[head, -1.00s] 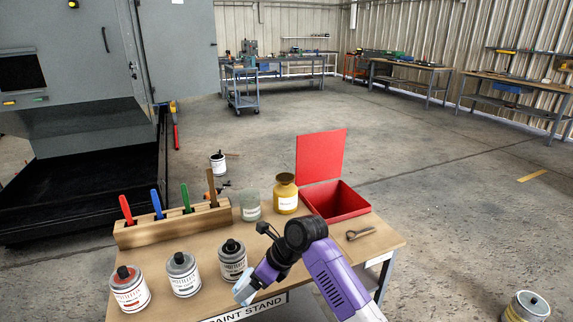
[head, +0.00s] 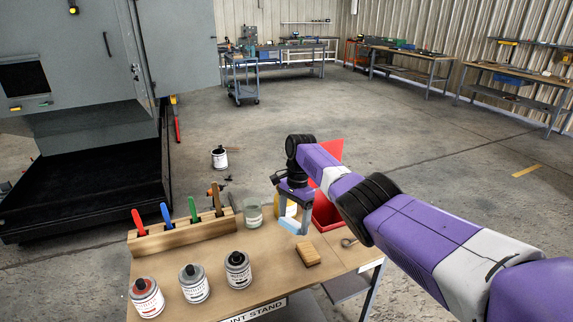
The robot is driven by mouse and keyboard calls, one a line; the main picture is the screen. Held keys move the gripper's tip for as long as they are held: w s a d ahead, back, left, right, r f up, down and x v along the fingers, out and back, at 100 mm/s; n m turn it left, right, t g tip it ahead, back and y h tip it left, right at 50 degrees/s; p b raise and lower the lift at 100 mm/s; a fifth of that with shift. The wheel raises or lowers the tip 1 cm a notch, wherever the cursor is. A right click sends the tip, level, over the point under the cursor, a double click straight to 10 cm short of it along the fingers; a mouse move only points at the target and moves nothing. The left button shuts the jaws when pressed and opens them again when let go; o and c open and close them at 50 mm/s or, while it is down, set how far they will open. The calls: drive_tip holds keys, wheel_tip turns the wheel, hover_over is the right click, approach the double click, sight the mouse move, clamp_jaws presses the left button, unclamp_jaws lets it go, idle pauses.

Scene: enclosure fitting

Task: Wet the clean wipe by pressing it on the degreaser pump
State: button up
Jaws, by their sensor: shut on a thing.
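My gripper (head: 293,215) is shut on a light blue wipe (head: 295,227), which hangs below the fingers. They are above the paint stand table, in front of a yellow container (head: 281,208) that looks like the degreaser pump. The gripper and wipe hide most of this container, including its brown top. I cannot tell whether the wipe touches it.
A pale jar (head: 253,213) stands left of the yellow container. A tan block (head: 307,254) lies in front, and a red open-lidded bin (head: 325,211) is partly behind my arm. Paint cans (head: 195,283) and a wooden rack (head: 180,238) with coloured handles fill the left side.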

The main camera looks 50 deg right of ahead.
drive_tip(key=s+d+r+n+h+p, duration=0.3)
drive_tip(key=d+r+n+p, duration=0.1)
drive_tip(key=d+n, duration=0.35)
drive_tip(key=shift+s+a+f+n+t+h, duration=0.15)
drive_tip(key=shift+s+f+n+t, duration=0.45)
drive_tip(key=shift+n, duration=0.6)
drive_tip(key=shift+s+a+f+n+t+h, duration=0.1)
drive_tip(key=shift+s+f+n+t+h, duration=0.15)
drive_tip(key=shift+s+n+t, duration=0.7)
drive_tip(key=shift+s+a+f+n+t+h, duration=0.1)
drive_tip(key=shift+s+f+n+t+h, duration=0.3)
drive_tip(key=shift+n, duration=1)
